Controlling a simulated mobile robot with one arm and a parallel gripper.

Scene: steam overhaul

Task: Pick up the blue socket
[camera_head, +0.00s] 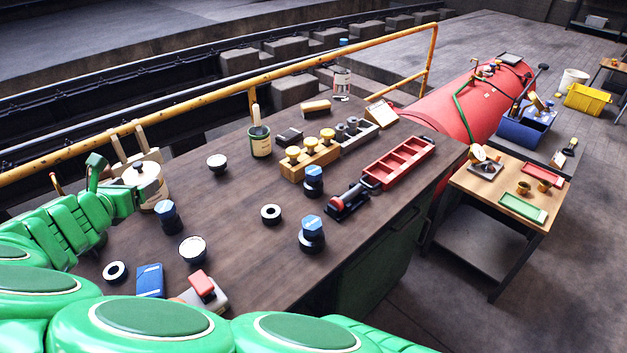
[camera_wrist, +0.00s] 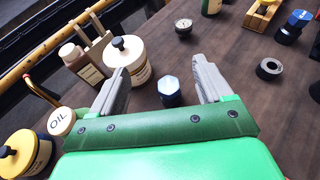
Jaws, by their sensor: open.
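Three dark sockets with blue hexagonal tops stand upright on the brown workbench (camera_head: 240,240). One blue socket (camera_head: 167,215) is at the left; the others are a middle blue socket (camera_head: 314,180) and a front blue socket (camera_head: 311,233). In the wrist view my gripper (camera_wrist: 165,72) is open, its two grey fingers spread. The left blue socket (camera_wrist: 168,90) shows between the fingers, with a gap on both sides; I cannot tell its exact distance. Another blue socket (camera_wrist: 294,25) shows at the upper right of that view.
A cream tin with a black knob (camera_wrist: 126,58) stands close by the left finger. A gauge (camera_head: 192,249), a dark ring (camera_head: 271,213), a blue box (camera_head: 150,281) and a red-topped block (camera_head: 203,288) are nearby. A yellow rail (camera_head: 200,105) runs behind the bench.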

